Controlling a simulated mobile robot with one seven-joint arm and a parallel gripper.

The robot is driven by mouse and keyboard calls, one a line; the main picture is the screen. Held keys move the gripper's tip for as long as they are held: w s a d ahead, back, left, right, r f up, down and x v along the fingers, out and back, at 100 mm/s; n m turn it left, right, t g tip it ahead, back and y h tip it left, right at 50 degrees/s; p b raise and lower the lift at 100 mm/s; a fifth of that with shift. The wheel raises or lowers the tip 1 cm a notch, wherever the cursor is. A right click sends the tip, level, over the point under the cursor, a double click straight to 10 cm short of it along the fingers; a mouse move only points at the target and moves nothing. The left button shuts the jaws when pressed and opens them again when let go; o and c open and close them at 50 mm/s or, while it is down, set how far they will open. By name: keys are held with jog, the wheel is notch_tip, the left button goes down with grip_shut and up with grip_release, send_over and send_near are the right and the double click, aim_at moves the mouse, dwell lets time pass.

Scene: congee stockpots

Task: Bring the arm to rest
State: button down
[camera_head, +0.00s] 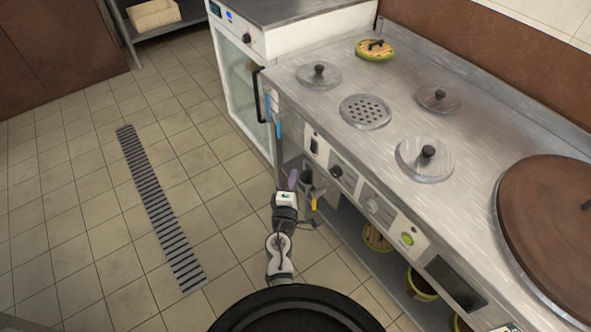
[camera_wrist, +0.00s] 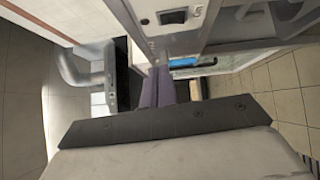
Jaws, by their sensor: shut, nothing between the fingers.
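My gripper (camera_head: 292,179) is low in front of the stove counter's front panel, with its purple fingers pointing away from my body. The arm reaches out from the bottom of the head view over the tiled floor. In the wrist view the two purple fingers (camera_wrist: 157,84) lie side by side, shut, with nothing held. The counter front is close beside the fingers; I cannot tell whether they touch it.
The steel counter (camera_head: 335,108) carries several lids and a large brown round cover (camera_head: 552,222). A white glass-doored cabinet (camera_head: 240,85) stands beyond. Pots (camera_head: 420,284) sit on the shelf below. Open tiled floor with a drain grate (camera_head: 158,208) lies left.

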jog(key=shift+s, duration=0.35)
dwell(0.3)
